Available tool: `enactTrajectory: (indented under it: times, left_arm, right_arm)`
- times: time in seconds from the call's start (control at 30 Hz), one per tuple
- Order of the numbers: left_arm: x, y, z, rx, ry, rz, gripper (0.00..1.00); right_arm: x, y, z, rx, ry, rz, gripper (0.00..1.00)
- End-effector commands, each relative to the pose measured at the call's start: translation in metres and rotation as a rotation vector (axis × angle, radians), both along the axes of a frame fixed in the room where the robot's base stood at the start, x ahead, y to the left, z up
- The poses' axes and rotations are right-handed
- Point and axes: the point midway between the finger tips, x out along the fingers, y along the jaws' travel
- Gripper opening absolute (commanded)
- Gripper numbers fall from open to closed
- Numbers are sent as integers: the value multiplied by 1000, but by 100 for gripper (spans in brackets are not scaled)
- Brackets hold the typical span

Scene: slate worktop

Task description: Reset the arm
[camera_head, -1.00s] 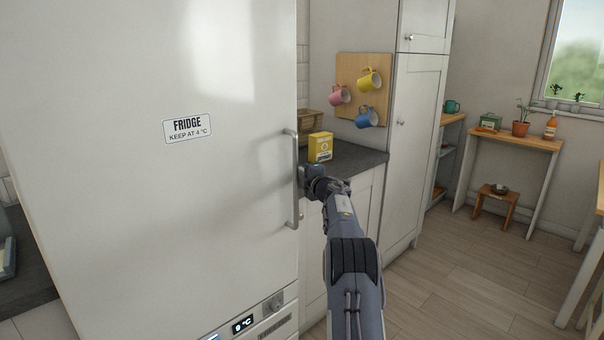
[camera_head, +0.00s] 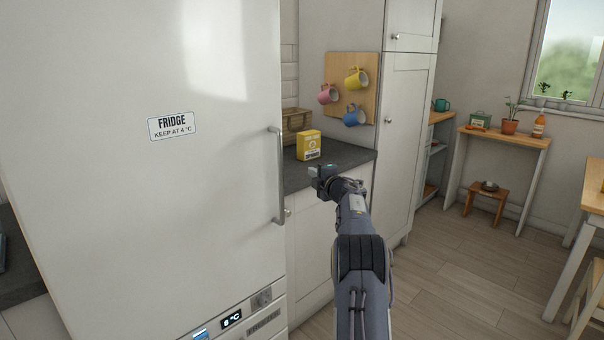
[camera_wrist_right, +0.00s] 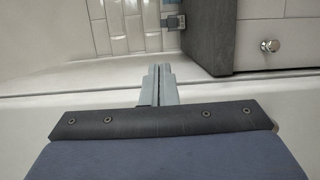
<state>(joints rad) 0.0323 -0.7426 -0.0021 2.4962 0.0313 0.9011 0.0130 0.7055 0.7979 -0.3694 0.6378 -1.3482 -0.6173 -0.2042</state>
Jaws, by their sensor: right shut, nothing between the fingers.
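My right arm reaches in from the bottom of the head view. Its gripper (camera_head: 322,174) is beside the slate worktop's front edge, to the right of the fridge handle (camera_head: 279,175) and apart from it. In the right wrist view the two fingers of the right gripper (camera_wrist_right: 158,70) are together, with nothing between them. The white fridge (camera_head: 120,210) fills the left of the head view, and its door looks closed. My left gripper is not in view.
A yellow box (camera_head: 309,146) and a wicker basket (camera_head: 297,122) stand on the slate worktop (camera_head: 345,157). Several mugs hang on a wooden board (camera_head: 367,90) above. A tall cupboard (camera_head: 407,150) stands right of it. Open floor (camera_head: 460,265) lies to the right.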

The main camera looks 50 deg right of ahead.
Motion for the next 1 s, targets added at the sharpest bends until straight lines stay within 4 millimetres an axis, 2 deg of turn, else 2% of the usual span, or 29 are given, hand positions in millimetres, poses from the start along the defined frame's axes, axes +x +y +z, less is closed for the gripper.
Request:
enactTrajectory:
  times: [0.1, 0.23, 0.57, 0.63, 0.73, 0.87, 0.93, 1.0]
  left_arm:
    - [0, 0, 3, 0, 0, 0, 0]
    - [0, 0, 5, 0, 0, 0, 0]
    - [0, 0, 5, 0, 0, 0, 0]
    - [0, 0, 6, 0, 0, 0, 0]
    - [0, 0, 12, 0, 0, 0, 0]
    - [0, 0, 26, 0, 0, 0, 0]
    - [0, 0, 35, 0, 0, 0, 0]
    - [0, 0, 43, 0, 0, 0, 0]
  right_arm:
    - [-16, -15, 0, 0, 1, -2, 0]
    - [-26, -24, 0, 1, 1, -1, 0]
    - [-31, -29, -1, 1, 0, 1, 0]
    - [-32, -28, 5, 9, -9, -5, 0]
    - [-37, -24, 34, 69, -64, -51, 0]
    - [-58, -6, 97, 291, -206, -179, 0]
    - [-75, 16, 122, 477, -277, -254, 0]
    - [-94, 48, 134, 680, -314, -317, 0]
